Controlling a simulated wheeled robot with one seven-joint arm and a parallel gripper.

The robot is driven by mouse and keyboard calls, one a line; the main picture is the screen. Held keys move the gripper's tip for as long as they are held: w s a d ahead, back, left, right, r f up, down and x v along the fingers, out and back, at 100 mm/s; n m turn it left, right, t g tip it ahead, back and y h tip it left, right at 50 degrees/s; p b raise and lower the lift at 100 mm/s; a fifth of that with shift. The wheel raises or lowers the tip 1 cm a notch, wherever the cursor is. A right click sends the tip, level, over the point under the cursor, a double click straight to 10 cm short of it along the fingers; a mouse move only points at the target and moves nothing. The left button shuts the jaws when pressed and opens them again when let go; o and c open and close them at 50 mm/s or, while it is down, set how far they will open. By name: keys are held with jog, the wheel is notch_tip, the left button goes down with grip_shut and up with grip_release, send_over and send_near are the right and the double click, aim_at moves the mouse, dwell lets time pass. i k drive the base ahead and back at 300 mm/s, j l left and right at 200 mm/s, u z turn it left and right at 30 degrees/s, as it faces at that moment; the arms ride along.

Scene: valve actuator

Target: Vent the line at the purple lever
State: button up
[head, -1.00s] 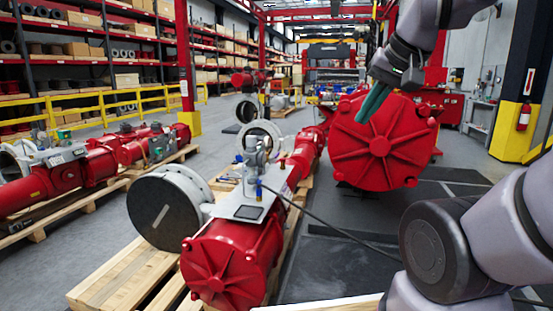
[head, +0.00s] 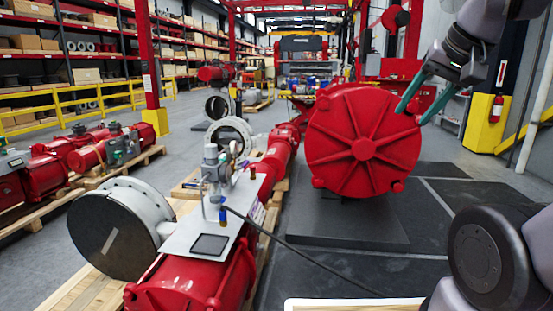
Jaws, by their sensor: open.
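My gripper (head: 415,114) is at the upper right of the head view, with its two green fingers apart and nothing between them. It shows in front of the right edge of the large red ribbed end cap. The red valve actuator (head: 205,280) lies on a wooden pallet at lower centre. A grey plate (head: 222,218) on top of it carries a small metal fitting assembly (head: 212,180) with blue and brass parts. A small purplish patch shows on the actuator's right side, too small to identify as a lever. My gripper is well apart from the fittings.
The large red end cap (head: 362,140) stands between the fittings and my gripper. A black hose (head: 300,265) runs from the fittings across the dark floor mats. A grey round flange (head: 110,232) is at left. A pale board edge (head: 350,305) is at the bottom.

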aim_at(244, 164)
jog(key=i+l, duration=0.1)
jog(key=i, duration=0.45)
jog(key=i+l+u, duration=0.1)
jog(key=i, duration=0.4)
jog(key=i+l+u, duration=0.15)
jog(key=i+u, duration=0.25)
jog(key=i+l+u, duration=0.2)
jog(key=u, duration=0.2)
jog(key=i+l+u, duration=0.35)
jog(key=i+l, duration=0.05)
